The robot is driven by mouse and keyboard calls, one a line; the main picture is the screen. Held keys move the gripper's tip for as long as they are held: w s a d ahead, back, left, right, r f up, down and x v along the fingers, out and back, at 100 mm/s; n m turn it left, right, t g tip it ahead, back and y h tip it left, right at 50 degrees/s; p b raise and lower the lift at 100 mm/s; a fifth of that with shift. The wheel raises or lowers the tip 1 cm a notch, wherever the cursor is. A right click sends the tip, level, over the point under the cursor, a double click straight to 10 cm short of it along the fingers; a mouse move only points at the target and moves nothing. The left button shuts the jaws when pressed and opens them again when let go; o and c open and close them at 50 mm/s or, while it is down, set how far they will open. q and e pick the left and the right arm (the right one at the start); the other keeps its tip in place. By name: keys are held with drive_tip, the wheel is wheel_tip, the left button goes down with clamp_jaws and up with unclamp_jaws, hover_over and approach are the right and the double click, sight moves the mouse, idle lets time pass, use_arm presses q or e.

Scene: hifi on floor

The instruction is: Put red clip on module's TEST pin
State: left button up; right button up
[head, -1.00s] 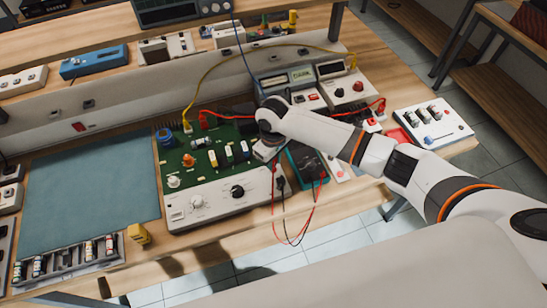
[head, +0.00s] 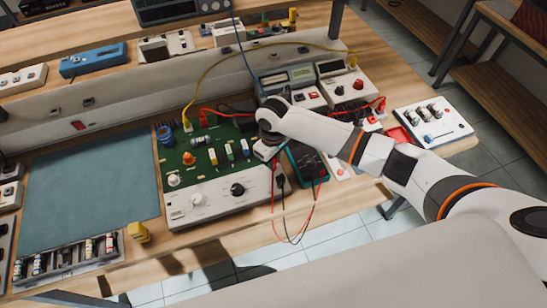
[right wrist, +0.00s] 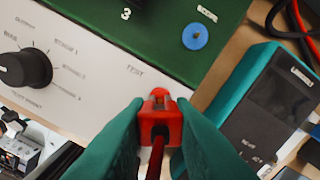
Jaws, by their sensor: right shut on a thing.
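The module is a green board (head: 190,165) with a white front panel (head: 215,200) carrying knobs. It also shows in the right wrist view as a white panel (right wrist: 90,70), with the printed word TEST near its right edge. My right gripper (head: 266,150) is over the module's right side. In the right wrist view its green fingers (right wrist: 160,135) are shut on the red clip (right wrist: 160,118), whose front end is just below the TEST label. The pin itself is not clear there, so I cannot tell whether the clip is on it. My left gripper is out of view.
A teal meter (head: 306,162) stands close to the right of the module, with red and black leads hanging over the bench edge. Power units (head: 290,85) and a yellow lead (head: 215,65) are behind. A blue mat (head: 85,190) lies clear at left.

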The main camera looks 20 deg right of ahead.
drive_tip(key=shift+f, duration=0.5)
idle(0.3)
drive_tip(key=o, duration=0.9)
wheel_tip(320, 180, up, 12)
drive_tip(key=shift+r+b, duration=0.1)
drive_tip(key=shift+b, duration=0.75)
